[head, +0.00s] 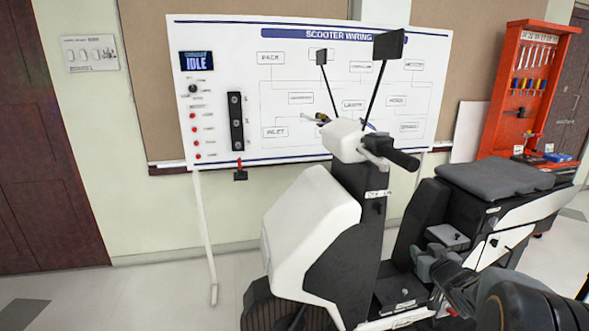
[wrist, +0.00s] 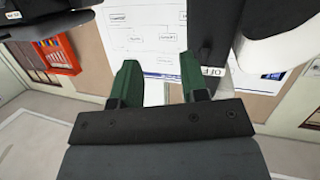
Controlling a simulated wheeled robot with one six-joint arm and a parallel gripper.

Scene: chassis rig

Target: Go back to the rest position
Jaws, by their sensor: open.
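My gripper (wrist: 160,88) shows in the wrist view with its two green fingers apart and nothing between them. In the head view my gripper (head: 427,264) is at the lower right, in front of the scooter's footwell and below its seat. The white and black scooter (head: 312,232) stands in the middle of the head view, with handlebar, mirrors and a dark seat (head: 493,177). In the wrist view, a dark scooter part with an "OFF" label (wrist: 211,71) is close to the right finger. I cannot tell whether they touch.
A scooter wiring board (head: 270,95) with a display reading "IDLE" (head: 196,61) stands behind the scooter. A red tool rack (head: 524,85) is at the right by the wall. A dark door (head: 45,140) is at the left. The floor at the lower left (head: 130,285) is clear.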

